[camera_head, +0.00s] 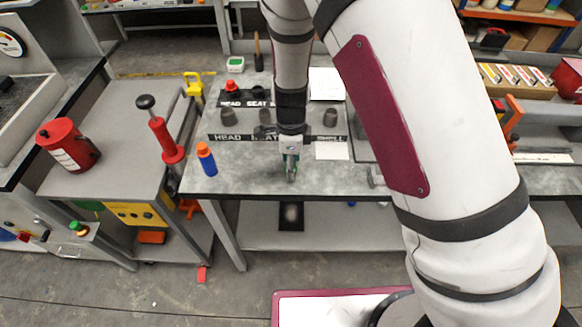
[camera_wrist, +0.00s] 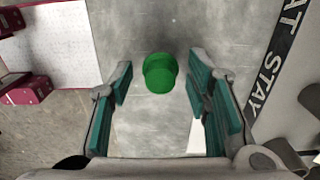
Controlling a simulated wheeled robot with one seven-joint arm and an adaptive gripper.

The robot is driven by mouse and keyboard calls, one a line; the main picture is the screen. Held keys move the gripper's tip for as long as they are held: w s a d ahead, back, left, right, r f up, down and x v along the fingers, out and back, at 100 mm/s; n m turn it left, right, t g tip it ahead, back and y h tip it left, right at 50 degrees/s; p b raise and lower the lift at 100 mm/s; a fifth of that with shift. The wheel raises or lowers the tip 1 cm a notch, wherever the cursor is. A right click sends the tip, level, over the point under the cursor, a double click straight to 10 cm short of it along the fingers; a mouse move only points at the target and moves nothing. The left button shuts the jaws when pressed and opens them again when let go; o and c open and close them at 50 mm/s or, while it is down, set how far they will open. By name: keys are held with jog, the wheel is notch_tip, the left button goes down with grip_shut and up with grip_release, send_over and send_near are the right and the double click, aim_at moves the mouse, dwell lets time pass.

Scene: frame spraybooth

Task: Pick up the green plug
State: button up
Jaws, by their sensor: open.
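The green plug (camera_wrist: 160,73) stands on the grey table in the wrist view, a short round piece seen from above. My gripper (camera_wrist: 161,96) is open, with one green-padded finger on each side of the plug in the picture. The plug appears between the fingertips and apart from both pads. The remaining height between fingertips and table is hard to tell. In the head view my gripper (camera_head: 291,172) points down over the front part of the table, and the plug cannot be made out there.
The grey table (camera_head: 240,180) has clear room around the plug. A blue bottle with an orange cap (camera_head: 206,158) stands near the left edge.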

jog(key=shift+f, duration=0.25)
jog(key=c, duration=0.8)
jog(key=shift+r, duration=0.1)
jog(key=shift+c, duration=0.2)
